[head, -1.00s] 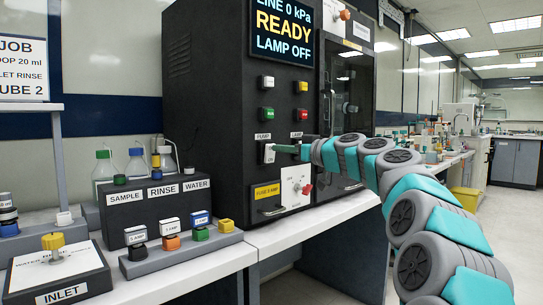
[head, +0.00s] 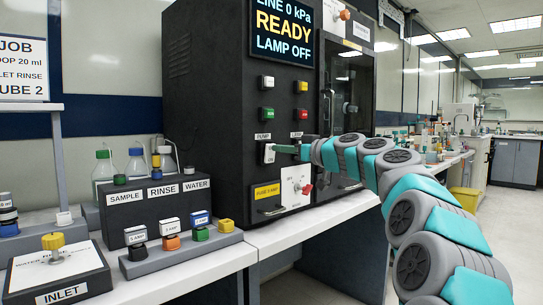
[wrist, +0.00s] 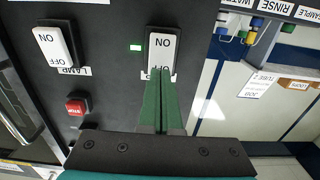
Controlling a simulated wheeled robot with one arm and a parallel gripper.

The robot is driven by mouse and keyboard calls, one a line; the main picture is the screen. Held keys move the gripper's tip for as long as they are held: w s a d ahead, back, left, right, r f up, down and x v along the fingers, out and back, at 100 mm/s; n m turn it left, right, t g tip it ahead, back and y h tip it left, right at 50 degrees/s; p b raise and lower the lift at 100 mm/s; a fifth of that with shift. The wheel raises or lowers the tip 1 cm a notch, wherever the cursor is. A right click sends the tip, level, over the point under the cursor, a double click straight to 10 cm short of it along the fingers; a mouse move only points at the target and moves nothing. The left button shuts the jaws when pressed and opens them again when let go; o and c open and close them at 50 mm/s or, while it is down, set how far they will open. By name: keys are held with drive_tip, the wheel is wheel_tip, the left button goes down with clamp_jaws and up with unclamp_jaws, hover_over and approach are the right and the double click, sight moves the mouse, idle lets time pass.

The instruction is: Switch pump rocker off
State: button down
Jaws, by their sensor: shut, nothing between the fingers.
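The pump rocker (head: 269,154) is a white switch on the front of the black cabinet, under the PUMP label. In the wrist view, which is upside down, the pump rocker (wrist: 163,48) shows its ON end, and its OFF end is partly covered by my fingertips. My gripper (wrist: 160,72) has its green fingers shut together with nothing between them. The tips are at the OFF end and look to be touching it or very close. In the head view my gripper (head: 280,148) reaches in from the right. A small green light (wrist: 136,47) sits beside the rocker.
The lamp rocker (wrist: 54,46) and a red stop button (wrist: 75,106) are beside the pump rocker. The display (head: 282,32) reads LINE 0 kPa, READY, LAMP OFF. A white panel with a red knob (head: 307,189) is below. Bottles and valve blocks stand left on the bench.

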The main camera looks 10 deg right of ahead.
drive_tip(key=shift+w+a, duration=0.4)
drive_tip(key=shift+w, duration=0.15)
idle(0.4)
drive_tip(key=b+v, duration=0.4)
drive_tip(key=v, duration=0.3)
idle(0.6)
